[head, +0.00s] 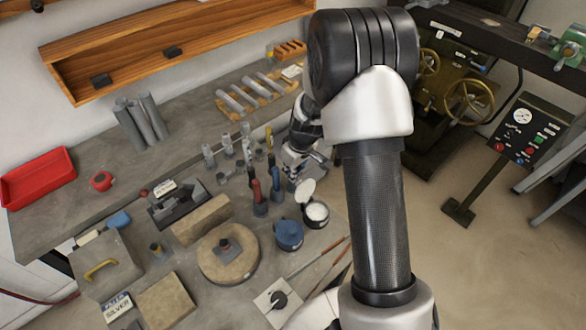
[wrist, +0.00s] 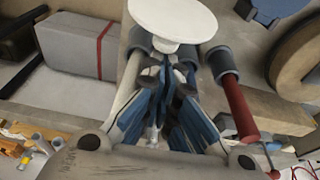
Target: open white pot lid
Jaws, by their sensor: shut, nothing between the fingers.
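The white pot (head: 317,222) stands on the workbench, its round mouth showing pale in the head view. Its white lid (head: 306,189) is tilted up at the pot's back-left edge, clear of most of the mouth. The lid also fills the top middle of the wrist view (wrist: 178,14), with its knob (wrist: 165,45) towards my fingers. My gripper (head: 293,172) is just behind the raised lid. In the wrist view my gripper (wrist: 167,78) is shut and empty, its tips close to the knob; whether they touch it I cannot tell.
A blue lidded pot (head: 289,236) stands just left and in front of the white pot. A red-handled tool (head: 258,196) stands upright to the left. A round stone-like disc (head: 222,265) lies farther left. Long rods (head: 318,258) lie at the front right.

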